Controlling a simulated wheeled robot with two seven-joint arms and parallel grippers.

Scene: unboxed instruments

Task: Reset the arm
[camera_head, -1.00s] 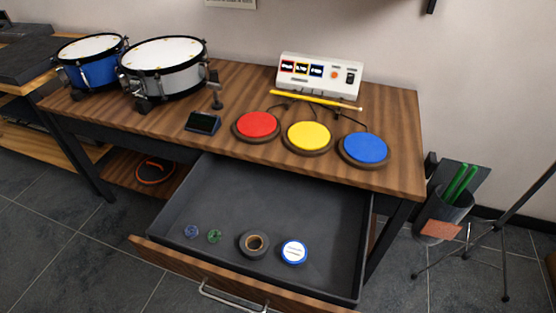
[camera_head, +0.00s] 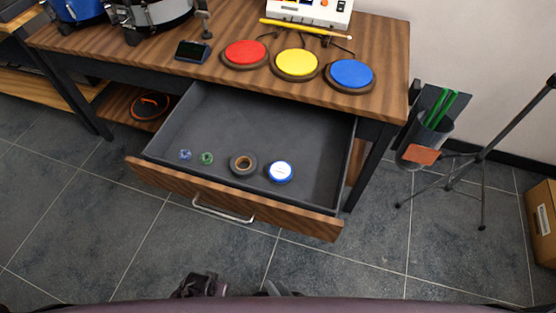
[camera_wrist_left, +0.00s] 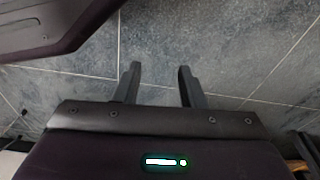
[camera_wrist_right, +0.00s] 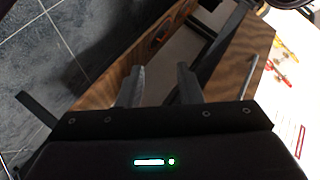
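My left gripper (camera_wrist_left: 160,70) has its two dark fingers apart, with nothing between them, over grey floor tiles in the left wrist view. My right gripper (camera_wrist_right: 159,70) also has its fingers apart and empty in the right wrist view, with brown wood and dark shapes beyond it. In the head view, only small dark parts of my own body show at the bottom edge, in front of the open drawer (camera_head: 272,105) and apart from it. I cannot make out finger details there.
The drawer holds a blue ring (camera_head: 185,155), a green ring (camera_head: 207,158), a tape roll (camera_head: 234,171) and a white-topped round tin (camera_head: 280,171). Red (camera_head: 245,53), yellow (camera_head: 297,64) and blue (camera_head: 351,74) pads lie on the table. A tripod stand (camera_head: 482,157) is right. Floor before the drawer is clear.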

